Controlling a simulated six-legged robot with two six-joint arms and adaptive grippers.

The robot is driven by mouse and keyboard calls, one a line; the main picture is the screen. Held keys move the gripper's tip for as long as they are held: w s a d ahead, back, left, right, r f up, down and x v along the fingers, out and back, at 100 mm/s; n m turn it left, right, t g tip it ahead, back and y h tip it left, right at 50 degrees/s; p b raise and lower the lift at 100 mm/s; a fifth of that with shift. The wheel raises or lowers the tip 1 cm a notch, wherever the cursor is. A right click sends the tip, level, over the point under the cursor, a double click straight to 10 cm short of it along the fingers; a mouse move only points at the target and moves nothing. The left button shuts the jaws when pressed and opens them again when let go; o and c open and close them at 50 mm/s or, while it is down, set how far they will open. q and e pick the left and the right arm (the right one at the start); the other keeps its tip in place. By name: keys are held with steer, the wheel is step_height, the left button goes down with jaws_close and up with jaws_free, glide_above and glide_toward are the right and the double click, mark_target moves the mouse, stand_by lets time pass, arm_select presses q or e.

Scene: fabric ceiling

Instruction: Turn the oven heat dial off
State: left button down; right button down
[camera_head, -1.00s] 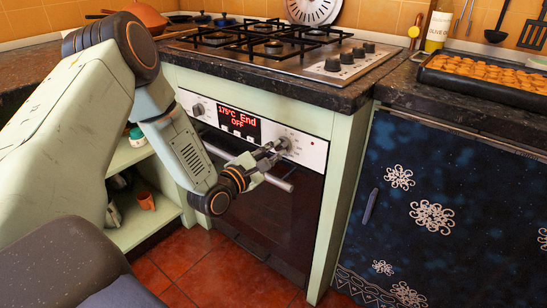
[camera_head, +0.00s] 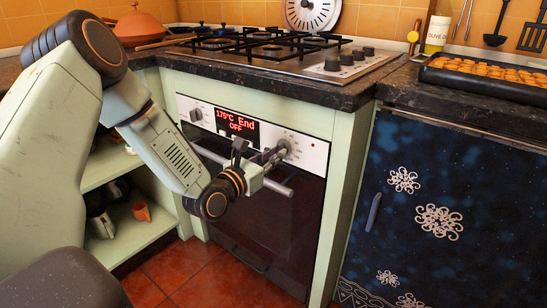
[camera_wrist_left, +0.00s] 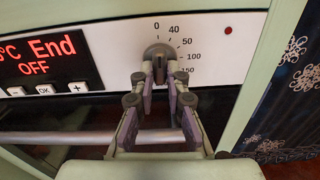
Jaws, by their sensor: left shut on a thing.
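The oven (camera_head: 255,215) is built in under the counter, with a white control panel (camera_head: 310,152) and a red display (camera_head: 237,125) reading "175°C End OFF". The heat dial (camera_head: 283,148) is at the right of the panel. In the left wrist view the dial (camera_wrist_left: 158,55) has a scale above and to its right with 0, 40, 50, 100 and 150. My left gripper (camera_head: 275,155) is shut on the dial, its two fingertips (camera_wrist_left: 160,75) on either side of the knob. The knob's pointer is not clear. My right gripper is not in view.
A second knob (camera_head: 196,114) is at the left of the panel. The oven handle bar (camera_head: 215,155) runs just below the panel, under my gripper. A stove (camera_head: 285,55) and a baking tray (camera_head: 480,90) are on the counter above. Open shelves (camera_head: 130,235) stand left.

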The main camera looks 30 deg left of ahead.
arm_select(q)
steer(key=shift+n, duration=0.3)
stand_by(0.4)
steer(key=c, duration=1.3)
jaws_free()
steer(key=shift+c, duration=0.2)
steer(key=shift+s, duration=0.15)
steer(key=s, duration=0.7)
steer(key=shift+a, duration=0.35)
steer(key=shift+s, duration=0.1)
